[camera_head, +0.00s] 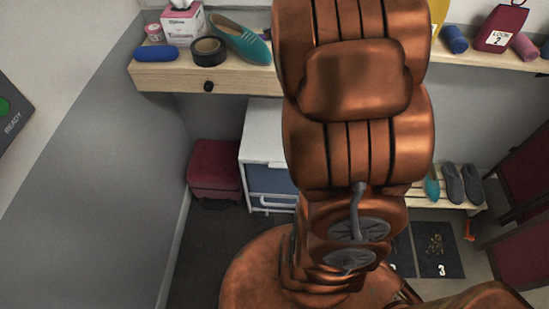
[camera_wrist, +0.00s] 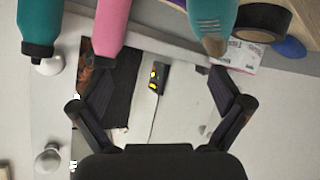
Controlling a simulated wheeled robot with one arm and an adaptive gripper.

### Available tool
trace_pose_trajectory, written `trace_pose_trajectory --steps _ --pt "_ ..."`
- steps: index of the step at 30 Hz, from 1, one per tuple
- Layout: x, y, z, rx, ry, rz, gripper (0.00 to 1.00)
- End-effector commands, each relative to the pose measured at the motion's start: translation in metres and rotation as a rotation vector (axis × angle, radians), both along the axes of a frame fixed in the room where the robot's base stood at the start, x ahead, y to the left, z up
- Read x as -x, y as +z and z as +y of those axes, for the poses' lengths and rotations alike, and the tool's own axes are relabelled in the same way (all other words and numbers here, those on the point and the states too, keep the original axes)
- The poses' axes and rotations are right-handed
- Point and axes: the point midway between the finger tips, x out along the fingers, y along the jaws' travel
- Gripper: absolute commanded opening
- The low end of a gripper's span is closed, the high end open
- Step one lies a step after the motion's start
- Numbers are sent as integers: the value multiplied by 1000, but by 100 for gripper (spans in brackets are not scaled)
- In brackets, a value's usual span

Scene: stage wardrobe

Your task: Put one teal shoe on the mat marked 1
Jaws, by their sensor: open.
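One teal shoe (camera_head: 240,42) lies on the wooden shelf in the head view, beside a tape roll. In the wrist view, a teal shoe (camera_wrist: 212,22) with a brownish tip shows at the top, beyond my right fingertip and partly cut off. Another teal shoe (camera_head: 431,187) stands on the low bench, partly hidden by my arm. My gripper (camera_wrist: 163,84) is open, with nothing between its fingers. It is not visible in the head view. The mat marked 1 cannot be seen; a mat marked 3 (camera_head: 438,258) and part of another mat (camera_head: 403,258) show on the floor.
Grey shoes (camera_head: 464,185) stand on the bench. A white cabinet (camera_head: 262,135) and maroon stool (camera_head: 214,167) stand below.

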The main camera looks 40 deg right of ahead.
Motion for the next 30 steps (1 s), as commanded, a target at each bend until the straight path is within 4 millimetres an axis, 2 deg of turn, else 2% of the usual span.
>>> trace_pose_trajectory --steps 1,5,11,17,24,27,30 --pt "6 6 6 15 -37 21 100" --pt "32 6 18 26 -143 113 100" --pt "87 -8 58 -19 -254 294 100" --pt "156 -34 124 -120 -279 527 100" --pt "257 -63 226 -264 -173 864 100" --pt "298 -67 263 -309 -105 993 100" --pt "329 -68 289 -342 -43 1089 100"
